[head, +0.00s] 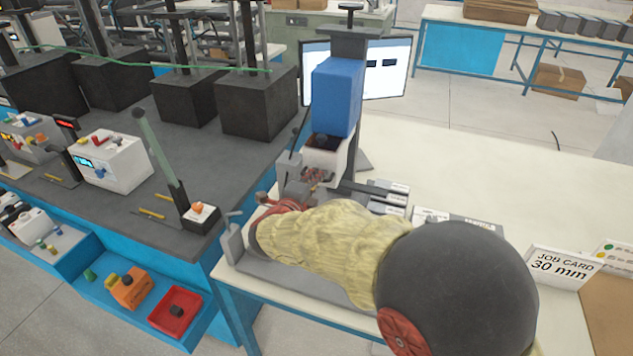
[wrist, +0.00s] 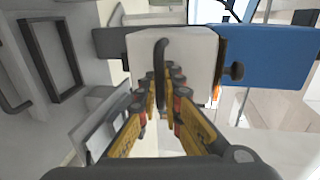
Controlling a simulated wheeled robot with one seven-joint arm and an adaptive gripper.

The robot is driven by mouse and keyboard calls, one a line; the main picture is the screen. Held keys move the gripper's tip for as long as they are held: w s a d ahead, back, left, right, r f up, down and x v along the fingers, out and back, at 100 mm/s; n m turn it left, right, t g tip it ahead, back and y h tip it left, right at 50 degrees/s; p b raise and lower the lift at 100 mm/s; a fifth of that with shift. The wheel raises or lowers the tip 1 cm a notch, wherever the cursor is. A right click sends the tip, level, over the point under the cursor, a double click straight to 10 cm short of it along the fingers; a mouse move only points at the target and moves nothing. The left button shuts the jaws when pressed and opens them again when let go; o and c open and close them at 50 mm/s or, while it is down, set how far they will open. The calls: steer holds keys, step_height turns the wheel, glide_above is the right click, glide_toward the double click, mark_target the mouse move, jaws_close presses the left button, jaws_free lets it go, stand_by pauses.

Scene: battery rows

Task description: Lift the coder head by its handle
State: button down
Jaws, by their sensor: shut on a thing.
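The coder head shows in the head view as a blue body (head: 337,95) on a dark column, with a white block (head: 337,160) at its lower end. In the wrist view its white face (wrist: 197,52) is straight ahead and its blue part (wrist: 270,55) lies to the right. A dark curved handle (wrist: 161,62) stands out from the white face. My gripper (wrist: 160,80) has its yellow fingers on both sides of this handle and is shut on it. In the head view my gripper (head: 315,178) is small and partly hidden against the block.
A screen (head: 389,70) stands behind the coder head. Grey blocks with labels (head: 385,195) lie right of it on the white bench. A job card reading 30 mm (head: 561,267) stands at the right. A dark bench (head: 130,205) with testers is at the left.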

steer(key=c, duration=2.3)
jaws_free()
steer(key=shift+f, duration=0.1)
steer(key=shift+s, duration=0.1)
steer(key=v, duration=1.2)
